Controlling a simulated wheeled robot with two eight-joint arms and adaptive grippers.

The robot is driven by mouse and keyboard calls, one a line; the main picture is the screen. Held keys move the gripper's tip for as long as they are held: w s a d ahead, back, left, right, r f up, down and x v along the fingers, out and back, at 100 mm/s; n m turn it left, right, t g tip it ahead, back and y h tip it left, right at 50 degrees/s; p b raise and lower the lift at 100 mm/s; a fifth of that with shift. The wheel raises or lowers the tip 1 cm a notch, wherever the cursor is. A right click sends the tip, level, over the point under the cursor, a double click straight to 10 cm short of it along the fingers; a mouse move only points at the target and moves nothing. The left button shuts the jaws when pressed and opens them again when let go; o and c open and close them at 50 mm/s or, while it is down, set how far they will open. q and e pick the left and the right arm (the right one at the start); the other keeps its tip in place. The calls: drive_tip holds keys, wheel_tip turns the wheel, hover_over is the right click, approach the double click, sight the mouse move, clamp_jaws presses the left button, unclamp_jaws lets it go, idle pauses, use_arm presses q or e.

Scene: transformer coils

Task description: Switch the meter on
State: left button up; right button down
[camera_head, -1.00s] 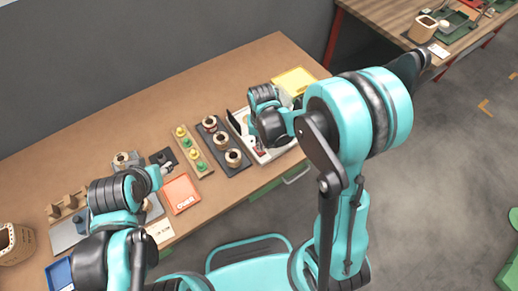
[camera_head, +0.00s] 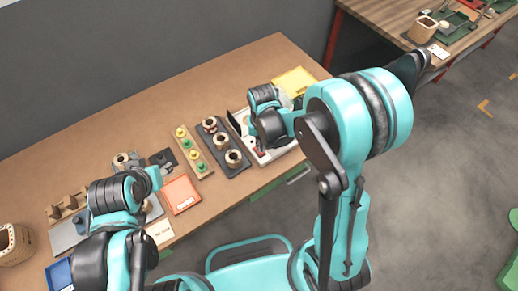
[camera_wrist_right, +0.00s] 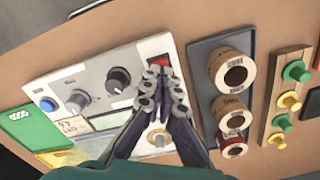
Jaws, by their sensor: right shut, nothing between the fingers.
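In the head view the meter (camera_head: 276,155) is partly hidden behind my right arm. My right gripper (camera_wrist_right: 163,82) is shut and empty, with its fingertips just below the red switch in the picture. I cannot tell whether they touch it. The switch is partly covered. My left gripper (camera_head: 165,170) is over the left part of the bench, too small to read.
A dark tray with several coils (camera_head: 220,140) stands beside the meter. A wooden strip with green and yellow pegs (camera_head: 194,152) is beyond it. An orange box (camera_head: 181,194) lies near the left gripper. The back of the bench (camera_head: 190,95) is clear.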

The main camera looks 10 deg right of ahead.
drive_tip(key=shift+f+b, duration=0.95)
drive_tip(key=shift+f, duration=0.1)
idle(0.4)
drive_tip(key=shift+r, duration=0.1)
drive_tip(key=shift+r+p, duration=2.65)
drive_tip(key=shift+r, duration=0.85)
drive_tip(key=s+d+r+n+t+b, duration=0.1)
drive_tip(key=s+d+r+t+b, duration=0.1)
drive_tip(key=s+r, duration=0.3)
drive_tip(key=s+d+r+n+t+b, duration=0.1)
drive_tip(key=s+d+r+t+b, duration=0.1)
drive_tip(key=s+r+t, duration=0.3)
drive_tip(key=shift+s+d+r, duration=0.15)
drive_tip(key=shift+d+r, duration=0.15)
drive_tip(key=shift+d, duration=0.05)
